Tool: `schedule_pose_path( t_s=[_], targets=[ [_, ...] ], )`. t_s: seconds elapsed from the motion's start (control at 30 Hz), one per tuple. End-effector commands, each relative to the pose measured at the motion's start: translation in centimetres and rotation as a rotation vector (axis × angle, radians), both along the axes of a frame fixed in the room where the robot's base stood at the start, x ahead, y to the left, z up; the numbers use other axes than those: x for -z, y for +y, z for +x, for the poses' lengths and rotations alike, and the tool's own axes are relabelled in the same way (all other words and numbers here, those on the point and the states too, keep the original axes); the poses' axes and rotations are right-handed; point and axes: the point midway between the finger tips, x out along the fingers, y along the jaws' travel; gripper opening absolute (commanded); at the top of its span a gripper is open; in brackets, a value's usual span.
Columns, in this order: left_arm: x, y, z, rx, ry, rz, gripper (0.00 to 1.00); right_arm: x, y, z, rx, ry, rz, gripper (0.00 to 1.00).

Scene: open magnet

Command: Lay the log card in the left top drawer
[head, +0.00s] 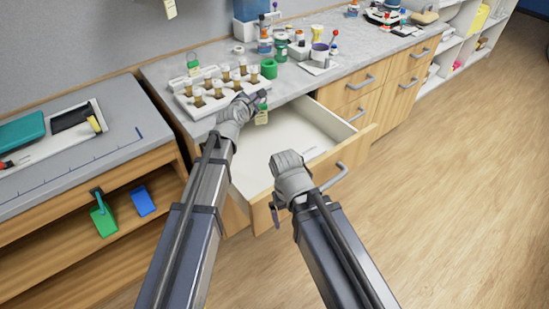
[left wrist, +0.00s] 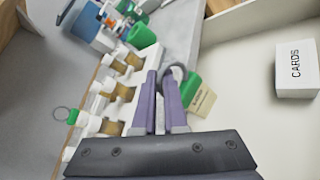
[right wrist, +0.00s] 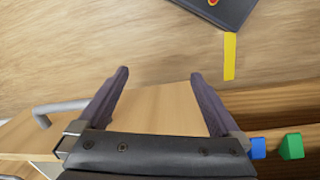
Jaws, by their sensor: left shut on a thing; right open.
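A small yellowish log card (head: 262,117) with a green clip and a dark ring hangs from my left gripper (head: 257,97). In the left wrist view the fingers (left wrist: 165,78) are shut on the ring, and the card (left wrist: 203,102) hangs to the right. The left top drawer (head: 247,172) is pulled open, with a pale interior. The card is near the drawer's back left, by the counter edge. A white box marked CARDS (left wrist: 297,70) lies in the drawer. My right gripper (head: 277,212) is by the drawer front; in its wrist view the fingers (right wrist: 158,76) are open and empty.
A white rack (head: 205,105) of several brown vials stands on the counter left of the drawer. Another green-clipped tag (head: 193,65) stands behind it. A green cup (head: 269,69) and jars stand farther right. Much of the drawer floor is bare.

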Motion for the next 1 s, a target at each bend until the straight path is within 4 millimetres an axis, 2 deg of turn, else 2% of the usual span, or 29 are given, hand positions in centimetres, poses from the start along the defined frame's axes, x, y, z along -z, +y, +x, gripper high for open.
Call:
schedule_pose_path(
  t_s=[0.17,0.37,1.0],
  targets=[
    [0.2,0.0,0.0,0.002,0.000,0.000,0.00,0.2,0.0,0.0,0.000,0.000,0.000,1.00],
    [1.9,0.0,0.0,0.002,0.000,0.000,0.00,1.9,0.0,0.0,0.000,0.000,0.000,1.00],
    [13.1,0.0,0.0,0.001,-0.001,0.000,0.00,13.1,0.0,0.0,-0.001,0.000,0.000,1.00]
  ],
)
